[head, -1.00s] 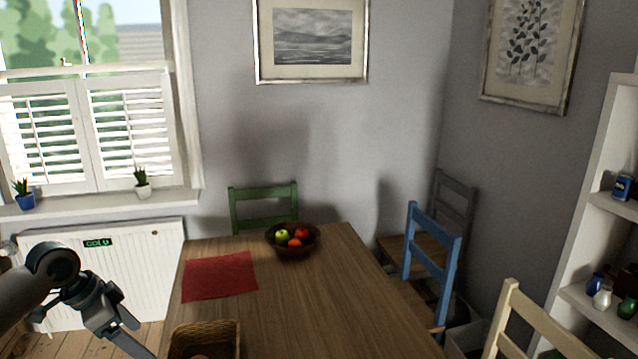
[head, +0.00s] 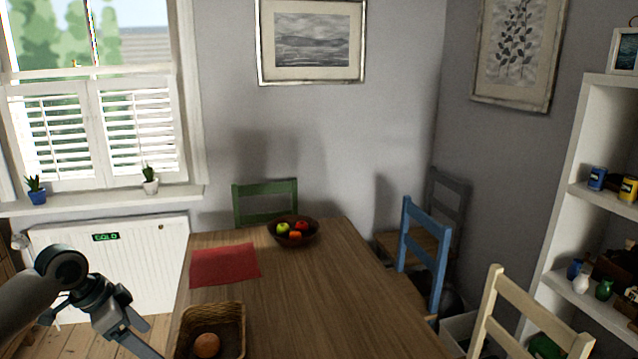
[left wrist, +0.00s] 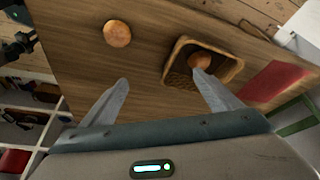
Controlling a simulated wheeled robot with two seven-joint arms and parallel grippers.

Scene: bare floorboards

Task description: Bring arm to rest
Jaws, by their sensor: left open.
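My left arm comes in from the left in the head view, and its gripper (head: 140,345) is low beside the table's left edge, partly cut off by the frame. In the left wrist view the two fingers of my left gripper (left wrist: 163,82) stand wide apart with nothing between them. Beyond them lie the wicker basket (left wrist: 178,58) with a round brown bun (left wrist: 200,60) in it, and a second bun (left wrist: 117,33) on the bare tabletop. The basket (head: 243,318) with its bun (head: 207,345) also shows in the head view. My right gripper is not seen.
The wooden table (head: 330,300) holds a red mat (head: 225,264) and a fruit bowl (head: 293,238). Green (head: 264,190), blue (head: 424,240) and cream (head: 505,310) chairs stand around it. White shelves (head: 570,190) are at right, a white radiator (head: 140,265) at left. The table's middle is clear.

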